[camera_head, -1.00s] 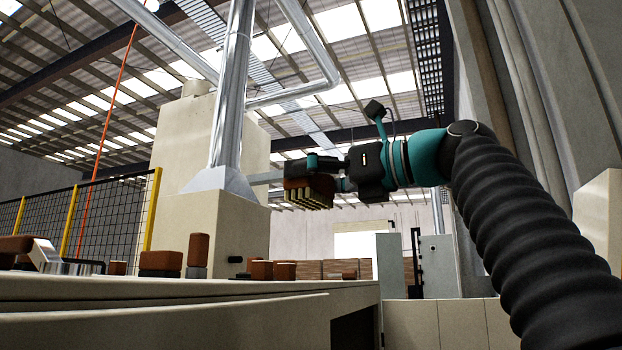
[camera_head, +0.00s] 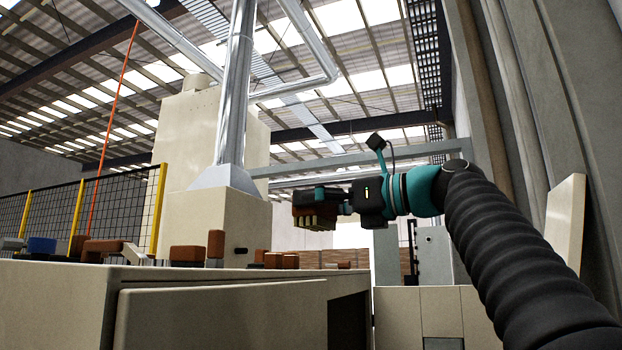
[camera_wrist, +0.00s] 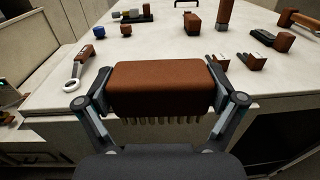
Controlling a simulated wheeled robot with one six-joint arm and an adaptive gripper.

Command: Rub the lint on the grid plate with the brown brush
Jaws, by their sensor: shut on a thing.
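My gripper (camera_wrist: 162,105) is shut on the brown brush (camera_wrist: 162,85), with one finger at each end of its brown block. Pale bristle tufts stick out along the brush's lower edge in the wrist view. In the head view the brush (camera_head: 316,197) is held out level to the left of my wrist, in the air, apart from the cabinet top. The lint and the grid plate cannot be made out in either view.
A pale cabinet top (camera_wrist: 140,50) carries several brown blocks, other brushes (camera_wrist: 249,61) and a ring-ended wrench (camera_wrist: 78,67). A metal duct (camera_head: 235,100) rises from a cream hopper housing (camera_head: 215,220). A mesh fence (camera_head: 110,205) with yellow posts stands at the left.

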